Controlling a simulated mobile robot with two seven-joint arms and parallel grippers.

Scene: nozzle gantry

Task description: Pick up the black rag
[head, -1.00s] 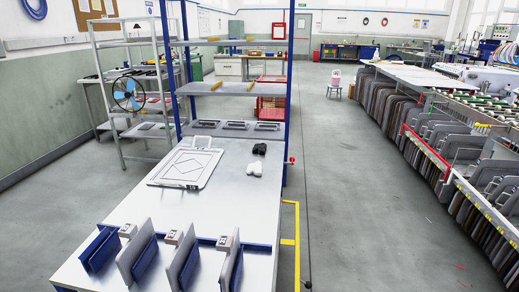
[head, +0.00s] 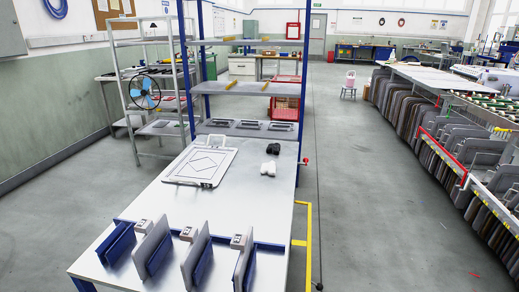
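A small black crumpled thing, which looks like the black rag (head: 273,149), lies on the light grey worktable (head: 232,205) near its right edge. A white crumpled rag (head: 268,168) lies just in front of it, close by. Neither of my grippers shows in the head view, so their state cannot be seen.
A white framed plate (head: 202,165) lies on the table left of the rags. Upright grey and blue panels (head: 152,250) stand along the near edge. Shelving (head: 250,88) rises behind the table. Open floor (head: 365,215) lies to the right, before racks of panels (head: 440,150).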

